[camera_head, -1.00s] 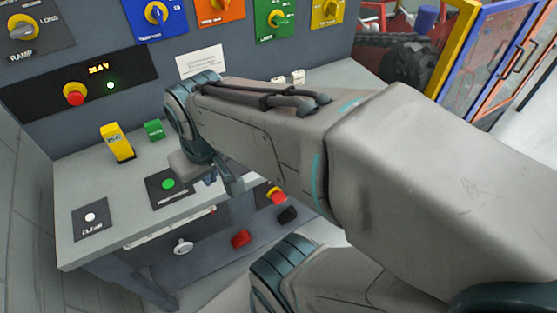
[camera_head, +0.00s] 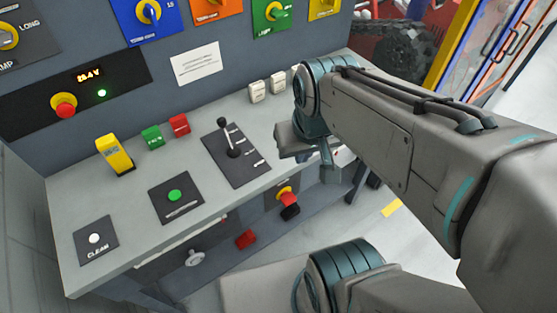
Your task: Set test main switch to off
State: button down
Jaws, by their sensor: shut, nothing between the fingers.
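A console carries several controls, and their labels are too small for me to tell which one is the test main switch. A red and yellow rotary switch (camera_head: 286,197) sits on the front face below the desk edge. A black lever (camera_head: 232,145) stands on a dark plate on the desk. A red mushroom button (camera_head: 64,106) with a yellow collar is on the upright panel, beside a lit 26.4 V display (camera_head: 90,75). My gripper (camera_head: 326,158) is shut and empty, above the desk's right part, right of the lever; my arm hides the desk's right end.
The desk (camera_head: 135,205) also holds a yellow block (camera_head: 114,154), green and red rockers, a green button (camera_head: 174,195), and a white button (camera_head: 95,238). Coloured rotary switches line the panel top. A red plug (camera_head: 246,239) and a grey knob (camera_head: 194,258) are below the desk.

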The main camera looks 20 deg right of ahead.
aim_at(287, 198)
jog(key=z, duration=1.35)
jog(key=k, duration=0.75)
jog(key=u, duration=1.3)
